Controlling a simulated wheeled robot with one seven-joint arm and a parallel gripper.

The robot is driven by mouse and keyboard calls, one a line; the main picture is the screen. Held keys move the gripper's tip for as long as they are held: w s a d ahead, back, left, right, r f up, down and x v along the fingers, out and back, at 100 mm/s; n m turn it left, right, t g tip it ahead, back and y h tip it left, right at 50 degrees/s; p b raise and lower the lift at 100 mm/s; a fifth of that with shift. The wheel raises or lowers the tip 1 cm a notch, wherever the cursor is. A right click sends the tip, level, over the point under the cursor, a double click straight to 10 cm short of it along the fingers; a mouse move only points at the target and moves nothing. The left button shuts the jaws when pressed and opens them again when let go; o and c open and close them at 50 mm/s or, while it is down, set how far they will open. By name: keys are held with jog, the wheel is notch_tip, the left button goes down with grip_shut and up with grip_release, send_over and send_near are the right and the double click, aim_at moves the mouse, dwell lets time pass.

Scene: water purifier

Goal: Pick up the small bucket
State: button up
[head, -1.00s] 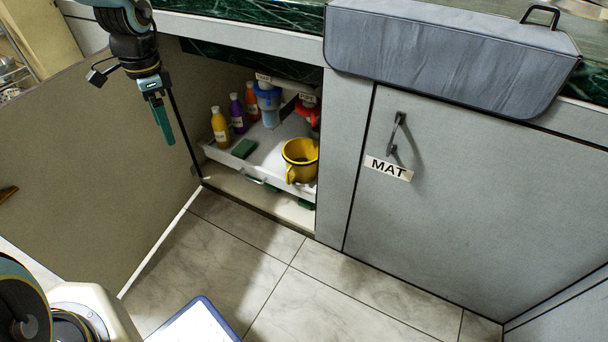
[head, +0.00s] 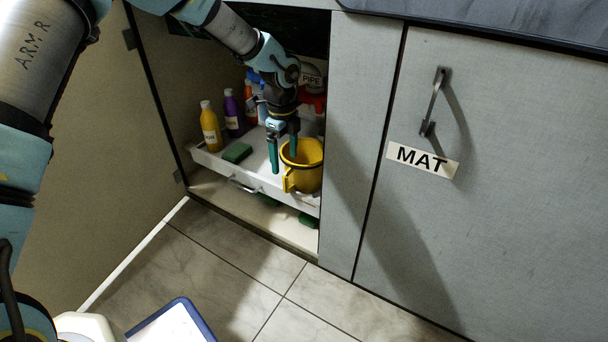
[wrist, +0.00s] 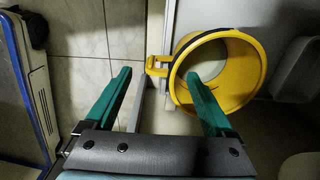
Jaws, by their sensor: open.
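The small yellow bucket (head: 304,172) stands upright at the right end of the white pull-out tray (head: 214,168) in the open cabinet. Its handle faces the front left. In the wrist view the bucket (wrist: 247,80) shows from above, with its handle (wrist: 158,66) pointing left. My gripper (head: 282,158) is open and points down at the bucket's left side. In the wrist view, one green finger of my gripper (wrist: 160,88) is left of the handle, outside the bucket. The other finger overlaps the bucket's opening. I cannot tell how deep it reaches. Nothing is held.
A yellow bottle (head: 210,127), a purple bottle (head: 232,113) and a green sponge (head: 237,153) are on the tray's left part. A red pipe piece (head: 313,101) is behind the bucket. The closed MAT door (head: 480,200) is at right. A blue-edged white object (head: 172,325) is on the floor.

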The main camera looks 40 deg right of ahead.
aim_at(303, 173)
notch_tip(303, 173, down, 10)
jog(key=b, duration=0.5)
jog(key=shift+s+b, duration=0.2)
jog(key=shift+b, duration=0.15)
jog(key=shift+d, duration=0.1)
jog(key=shift+f, duration=0.1)
grip_shut()
dwell(0.4)
